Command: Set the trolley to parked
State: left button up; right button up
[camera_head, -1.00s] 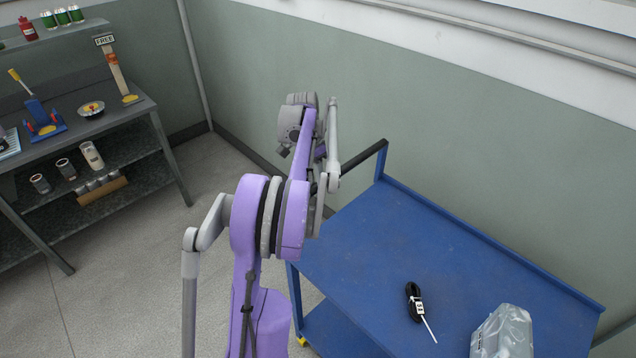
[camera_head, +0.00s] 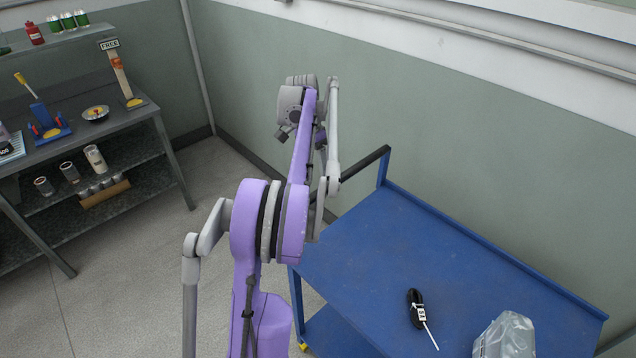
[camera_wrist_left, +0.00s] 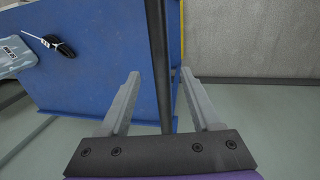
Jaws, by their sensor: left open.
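The blue trolley (camera_head: 400,255) stands against the wall at the right in the head view. Its black push handle (camera_head: 365,165) sticks out at its left end, partly hidden behind my left arm. In the left wrist view, my left gripper (camera_wrist_left: 160,73) is open. The black handle bar (camera_wrist_left: 158,40) runs between its two fingers, with a gap on both sides; I cannot tell its depth between them. The trolley's blue top (camera_wrist_left: 100,85) fills the left of that view. In the head view my left arm hides the gripper. My right gripper is not in view.
A black cable bundle (camera_head: 416,308) and a clear plastic bag (camera_head: 505,338) lie on the trolley top. A dark workbench (camera_head: 75,120) with tools, cans and a FREE sign (camera_head: 109,44) stands at the left. Bare floor (camera_head: 120,260) lies between bench and trolley.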

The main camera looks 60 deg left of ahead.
pick_arm(q)
jog(key=r, duration=0.2)
jog(key=a+r, duration=0.1)
jog(key=r, duration=0.2)
jog(key=shift+s+r, duration=0.1)
dwell(0.4)
jog(key=w+d+f+m+t+y, duration=0.1)
jog(key=w+d, duration=0.2)
jog(key=d, duration=0.8)
jog(key=w+d+f+y, duration=0.1)
jog(key=w+d+f, duration=0.15)
jog(key=d, duration=0.85)
jog(key=s+d+f+t, duration=0.1)
jog(key=s+d+f, duration=0.2)
jog(key=d, duration=0.4)
jog(key=s+d+f+m+t, duration=0.1)
jog(key=s+d+f, duration=0.3)
jog(key=d, duration=0.4)
jog(key=s+d+f+t, duration=0.2)
jog(key=s+d+f, duration=0.2)
jog(key=d, duration=0.4)
jog(key=shift+s+m, duration=0.2)
jog(key=shift+m, duration=0.1)
jog(key=shift+f, duration=0.1)
